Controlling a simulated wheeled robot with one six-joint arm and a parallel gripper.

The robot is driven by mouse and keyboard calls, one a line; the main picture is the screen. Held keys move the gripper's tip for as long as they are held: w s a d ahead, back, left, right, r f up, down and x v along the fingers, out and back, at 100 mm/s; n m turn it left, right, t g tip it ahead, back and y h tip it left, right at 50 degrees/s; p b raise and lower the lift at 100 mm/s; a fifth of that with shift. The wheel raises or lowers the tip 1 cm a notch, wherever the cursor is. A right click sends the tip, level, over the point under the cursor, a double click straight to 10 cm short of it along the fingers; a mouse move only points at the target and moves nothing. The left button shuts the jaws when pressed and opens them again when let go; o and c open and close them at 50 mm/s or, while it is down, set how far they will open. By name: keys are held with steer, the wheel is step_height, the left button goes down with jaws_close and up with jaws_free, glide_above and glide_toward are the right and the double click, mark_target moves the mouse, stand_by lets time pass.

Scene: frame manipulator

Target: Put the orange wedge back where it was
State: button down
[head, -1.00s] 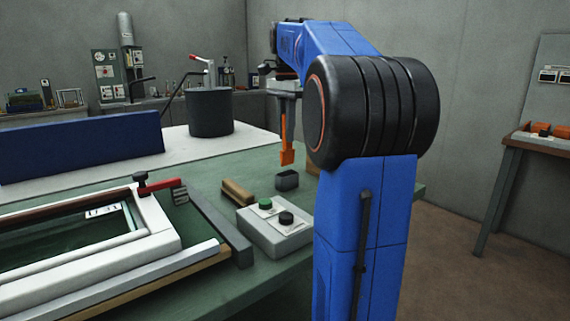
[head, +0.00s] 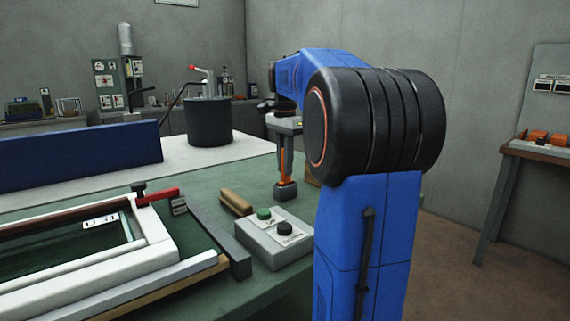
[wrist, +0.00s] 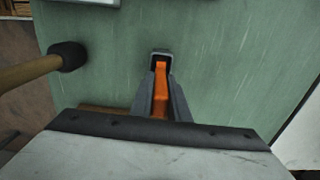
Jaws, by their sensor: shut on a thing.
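The orange wedge (head: 287,165) points straight down between the fingers of my gripper (head: 284,152). Its lower end is at a small dark grey open-topped holder (head: 286,191) on the green table. In the wrist view, the orange wedge (wrist: 161,92) lies between the two grey fingers of my gripper (wrist: 160,84), which are shut on it. Its tip reaches into the mouth of the holder (wrist: 160,53). How deep the tip sits is hidden.
A control box (head: 275,240) with a green and a black button stands in front. A wooden-handled tool (head: 236,204) lies left of the holder. A white frame (head: 100,263) with a red-handled clamp (head: 158,196) fills the left. A dark bucket (head: 208,122) stands behind.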

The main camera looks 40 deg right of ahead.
steer(key=c, duration=1.7)
jaws_free()
step_height(320, 180, up, 12)
steer(key=shift+r, duration=0.1)
